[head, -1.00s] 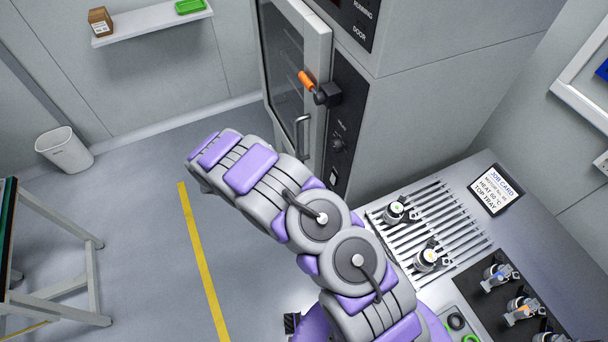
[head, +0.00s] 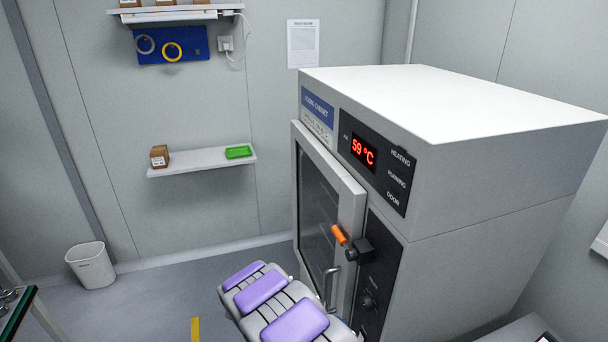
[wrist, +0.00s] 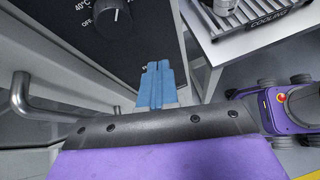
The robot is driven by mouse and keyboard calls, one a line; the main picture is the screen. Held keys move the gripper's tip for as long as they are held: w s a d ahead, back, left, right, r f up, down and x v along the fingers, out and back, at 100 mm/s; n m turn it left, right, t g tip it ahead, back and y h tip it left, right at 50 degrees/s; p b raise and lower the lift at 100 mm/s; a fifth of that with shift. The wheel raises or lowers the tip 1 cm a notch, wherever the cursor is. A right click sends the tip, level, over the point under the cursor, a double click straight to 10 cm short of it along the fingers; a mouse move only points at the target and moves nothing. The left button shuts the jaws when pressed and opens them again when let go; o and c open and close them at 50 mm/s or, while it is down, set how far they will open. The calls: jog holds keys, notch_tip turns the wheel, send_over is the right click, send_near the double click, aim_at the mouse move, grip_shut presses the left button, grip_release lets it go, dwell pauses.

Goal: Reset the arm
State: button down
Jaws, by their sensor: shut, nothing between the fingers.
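My gripper shows in the wrist view with its blue fingers (wrist: 156,86) shut together and nothing between them. It is beside the front of the heating cabinet, below a black dial (wrist: 112,18) and to the right of a metal handle (wrist: 22,95). In the head view my purple and grey arm (head: 285,308) reaches in at the bottom, in front of the cabinet (head: 480,180); the gripper itself is not visible there. The cabinet display (head: 363,152) reads 59 °C. The cabinet door (head: 318,225) looks closed, with an orange-handled latch (head: 340,235).
A slotted metal cooling rack (wrist: 250,22) on a bench is at the upper right of the wrist view. A white bin (head: 91,266) stands on the floor at left. A wall shelf (head: 200,162) holds a small box and a green tray.

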jog(key=s+d+r+m+g+y, duration=0.2)
jog(key=s+d+r+m, duration=0.3)
jog(key=s+r, duration=0.3)
jog(key=s+d+r+m+g+y, duration=0.25)
jog(key=s+d+r+m, duration=0.3)
jog(key=s+r, duration=0.3)
jog(key=s+a+r+m+y, duration=0.1)
jog(key=s+a+m+y, duration=0.1)
jog(key=s, duration=0.4)
jog(key=s+a+r+m+y+b, duration=0.1)
jog(key=s+a+r+m+y, duration=0.1)
jog(key=s, duration=0.5)
jog(key=s+a+r+m+y, duration=0.2)
jog(key=s+m+y, duration=0.1)
jog(key=s, duration=0.4)
jog(key=shift+s+a+m+t+b, duration=0.2)
jog(key=shift+m+t+b, duration=0.15)
jog(key=shift+m+t, duration=0.1)
jog(key=shift+w+d, duration=0.1)
jog(key=shift+w, duration=0.05)
